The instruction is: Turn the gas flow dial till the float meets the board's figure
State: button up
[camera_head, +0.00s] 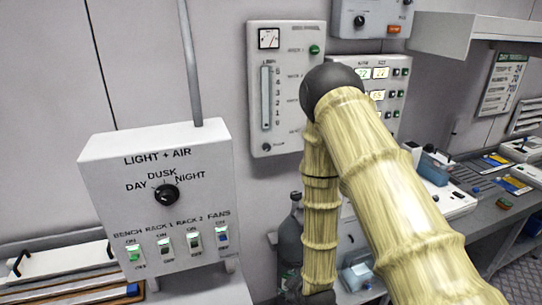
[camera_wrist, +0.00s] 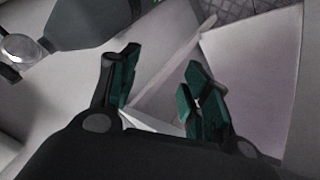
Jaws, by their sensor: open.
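The gas panel (camera_head: 254,90) hangs on the wall in the head view, left of my raised arm. It has a clear flow tube (camera_head: 266,97) with a numbered scale. A small dark dial (camera_head: 266,147) sits at its lower left. The float's height in the tube is too small to tell. A white board (camera_head: 501,82) with large figures hangs on the right wall; its figures are hard to read. My gripper (camera_wrist: 160,78) is open and empty in the wrist view, with dark green finger pads. No dial shows between its fingers.
A light and air box (camera_head: 157,205) with a knob and switches stands at left front. A dark bottle (camera_head: 290,240) stands below the gas panel, partly behind my arm. A readout panel (camera_head: 399,90) is right of my arm. A cluttered bench (camera_head: 475,190) runs along the right.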

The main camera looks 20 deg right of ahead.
jog(key=w+d+r+n+t+p, duration=0.15)
jog(key=w+r+n+t, duration=0.4)
jog(key=w+r, duration=1.1)
jog(key=n+t+p, duration=0.1)
jog(key=n+t, duration=0.3)
send_near(267, 149)
jog(key=w+p, duration=0.1)
jog(key=w, duration=0.1)
jog(key=w+p, duration=0.1)
jog(key=w, duration=0.1)
jog(key=w+p, duration=0.2)
jog(key=w, duration=0.1)
jog(key=shift+r, duration=0.35)
jog(key=shift+w+f, duration=0.15)
jog(key=shift+w, duration=0.7)
grip_shut()
